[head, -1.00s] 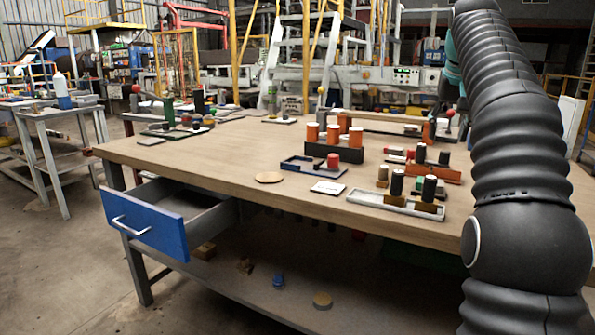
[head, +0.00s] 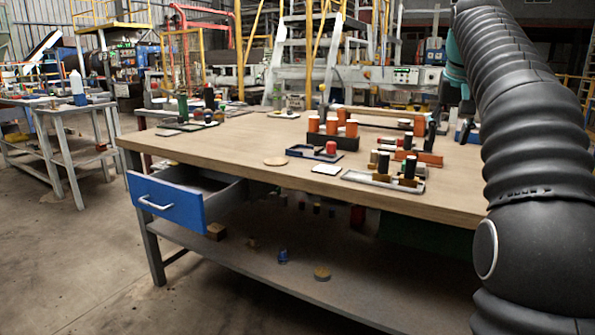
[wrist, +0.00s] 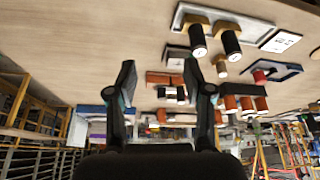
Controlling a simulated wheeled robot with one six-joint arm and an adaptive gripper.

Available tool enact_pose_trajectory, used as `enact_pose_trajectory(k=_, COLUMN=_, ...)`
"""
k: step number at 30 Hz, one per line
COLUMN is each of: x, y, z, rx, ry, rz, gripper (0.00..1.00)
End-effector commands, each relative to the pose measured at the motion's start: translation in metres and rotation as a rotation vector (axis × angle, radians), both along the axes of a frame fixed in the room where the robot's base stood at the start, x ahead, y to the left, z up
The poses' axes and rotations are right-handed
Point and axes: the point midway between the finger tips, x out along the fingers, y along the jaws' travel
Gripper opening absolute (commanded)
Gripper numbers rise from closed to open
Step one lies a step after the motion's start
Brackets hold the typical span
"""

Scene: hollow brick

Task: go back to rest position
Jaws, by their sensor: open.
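My gripper (wrist: 158,82) shows in the wrist view with its two dark fingers spread apart and nothing between them. The wooden workbench (wrist: 80,35) appears tilted in that view, with the parts on it beyond the fingers. In the head view my black ribbed arm fills the right side, and the gripper itself is out of that frame. The workbench (head: 215,150) stands in front of me with its blue drawer (head: 165,203) pulled open at the left.
Small parts lie on the lower shelf (head: 300,278). A side table (head: 70,108) stands left; floor between is clear.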

Motion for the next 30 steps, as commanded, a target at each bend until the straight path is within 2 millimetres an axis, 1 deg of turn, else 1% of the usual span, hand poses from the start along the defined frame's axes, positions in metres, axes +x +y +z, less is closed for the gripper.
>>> enact_pose_trajectory(k=8, x=-0.027, y=0.026, z=-0.006, rx=-0.002, ry=-0.010, rz=0.037, gripper=0.51)
enact_pose_trajectory(k=11, x=-0.044, y=0.039, z=-0.013, rx=-0.004, ry=-0.015, rz=0.057, gripper=0.51)
enact_pose_trajectory(k=14, x=-0.067, y=0.056, z=-0.025, rx=-0.006, ry=-0.023, rz=0.082, gripper=0.51)
enact_pose_trajectory(k=20, x=-0.118, y=0.086, z=-0.062, rx=-0.009, ry=-0.039, rz=0.132, gripper=0.51)
enact_pose_trajectory(k=23, x=-0.145, y=0.099, z=-0.086, rx=-0.010, ry=-0.047, rz=0.157, gripper=0.51)
enact_pose_trajectory(k=26, x=-0.174, y=0.112, z=-0.113, rx=-0.011, ry=-0.055, rz=0.182, gripper=0.51)
enact_pose_trajectory(k=29, x=-0.203, y=0.122, z=-0.144, rx=-0.012, ry=-0.063, rz=0.206, gripper=0.51)
enact_pose_trajectory(k=30, x=-0.215, y=0.127, z=-0.157, rx=-0.012, ry=-0.067, rz=0.216, gripper=0.51)
